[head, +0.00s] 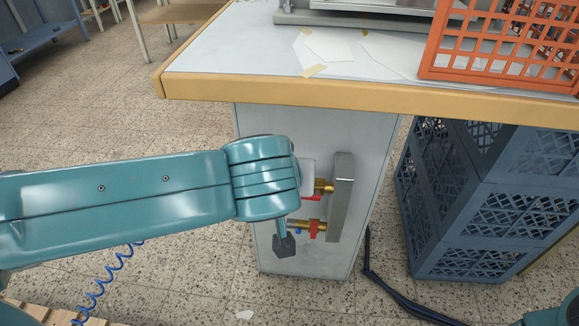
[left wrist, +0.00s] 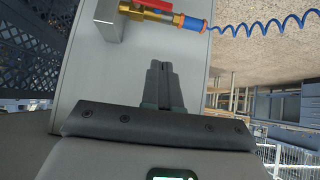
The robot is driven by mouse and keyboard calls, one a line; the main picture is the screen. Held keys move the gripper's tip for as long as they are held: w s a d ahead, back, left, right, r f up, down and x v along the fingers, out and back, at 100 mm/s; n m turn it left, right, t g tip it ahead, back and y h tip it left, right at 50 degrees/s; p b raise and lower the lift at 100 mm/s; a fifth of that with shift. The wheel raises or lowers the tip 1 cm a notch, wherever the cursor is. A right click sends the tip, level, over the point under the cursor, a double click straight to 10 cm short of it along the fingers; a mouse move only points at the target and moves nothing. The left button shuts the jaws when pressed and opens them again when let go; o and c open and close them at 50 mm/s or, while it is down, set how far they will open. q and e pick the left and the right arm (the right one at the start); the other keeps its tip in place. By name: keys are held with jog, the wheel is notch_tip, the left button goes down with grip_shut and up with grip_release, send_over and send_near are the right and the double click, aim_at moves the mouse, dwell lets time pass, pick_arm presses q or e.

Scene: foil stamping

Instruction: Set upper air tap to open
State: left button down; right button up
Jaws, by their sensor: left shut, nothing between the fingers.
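The upper air tap (head: 325,186) is brass with a red lever and sits on the grey bracket of the cabinet side. In the left wrist view, the tap that seems to be this one (left wrist: 150,12) has its red lever lying along the pipe. The lower tap (head: 305,225) has its red lever across the pipe. My left gripper (left wrist: 163,65) is shut and empty. Its fingertips appear in front of the cabinet face, apart from the tap. In the head view my wrist hides most of it. My right gripper is not in view.
A coiled blue hose (left wrist: 262,25) runs from a blue fitting on the tap. The worktop (head: 230,60) overhangs the cabinet (head: 310,262). Blue crates (head: 490,220) stand right of it, and an orange crate (head: 490,72) sits on top. A dark cable (head: 385,290) lies on the floor.

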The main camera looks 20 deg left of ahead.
pick_arm(q)
jog(key=shift+s+d+r, duration=0.1)
jog(key=shift+s+r, duration=0.05)
jog(key=s+d+f+m+g+h+p, duration=0.2)
jog(key=d+f+m+g+h+p, duration=0.3)
jog(key=f+p, duration=0.65)
jog(key=s+a+f+n+g+h+p, duration=0.1)
jog(key=s+f+n+g+p, duration=0.2)
jog(key=s+p, duration=0.8)
jog(key=f+p, duration=0.1)
jog(key=p, duration=0.5)
jog(key=shift+s+f+n, duration=0.25)
jog(key=shift+s+n, duration=0.05)
jog(key=shift+s, duration=0.05)
jog(key=shift+s, duration=0.15)
